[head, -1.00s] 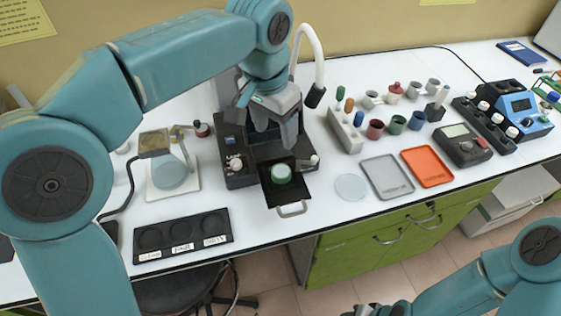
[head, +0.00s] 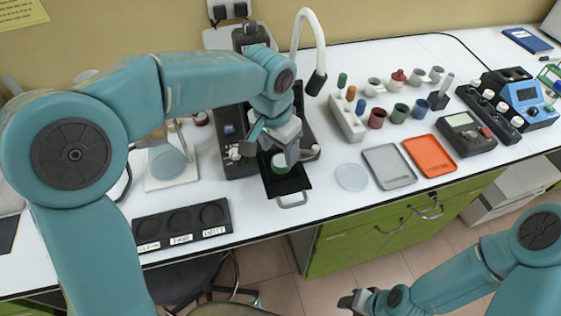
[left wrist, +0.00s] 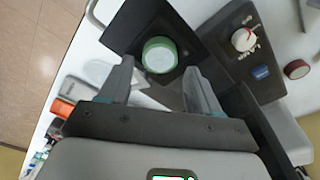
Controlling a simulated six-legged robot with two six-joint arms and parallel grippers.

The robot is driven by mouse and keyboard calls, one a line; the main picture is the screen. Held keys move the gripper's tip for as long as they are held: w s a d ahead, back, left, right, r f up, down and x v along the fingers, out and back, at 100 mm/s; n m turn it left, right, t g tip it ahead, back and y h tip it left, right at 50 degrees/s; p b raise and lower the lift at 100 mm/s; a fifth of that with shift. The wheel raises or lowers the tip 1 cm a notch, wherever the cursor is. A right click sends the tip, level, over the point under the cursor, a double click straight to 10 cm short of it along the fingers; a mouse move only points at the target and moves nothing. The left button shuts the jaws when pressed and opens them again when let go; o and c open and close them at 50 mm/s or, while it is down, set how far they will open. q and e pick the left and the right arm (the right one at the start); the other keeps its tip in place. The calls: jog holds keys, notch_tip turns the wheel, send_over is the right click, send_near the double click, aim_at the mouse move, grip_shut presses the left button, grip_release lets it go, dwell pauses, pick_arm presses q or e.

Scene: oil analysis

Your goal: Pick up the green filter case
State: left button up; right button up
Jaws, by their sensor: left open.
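The green filter case (head: 281,163) is a small round piece with a pale top. It sits in the black pull-out tray (head: 288,187) at the front of the dark instrument (head: 236,160). My left gripper (head: 284,158) is just above it and partly covers it. In the left wrist view the case (left wrist: 159,55) lies between and beyond the two open, empty fingertips of the gripper (left wrist: 162,72), nearer the left finger. No contact shows. My right gripper (head: 352,300) is at the bottom of the head view, away from the bench; its jaws are too small to judge.
A black three-well labelled holder (head: 182,224) lies front left. A clear disc (head: 352,177), a grey tray (head: 389,167) and an orange tray (head: 430,156) lie to the right. Several small cups stand behind them. A white hose (head: 308,30) arches behind the instrument.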

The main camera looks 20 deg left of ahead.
aim_at(281, 160)
pick_arm(q)
jog(key=f, duration=0.4)
jog(key=shift+w+d, duration=0.1)
jog(key=shift+w, duration=0.25)
jog(key=shift+s, duration=0.1)
jog(key=shift+c, duration=0.3)
jog(key=c, duration=0.7)
jog(key=shift+c, duration=0.2)
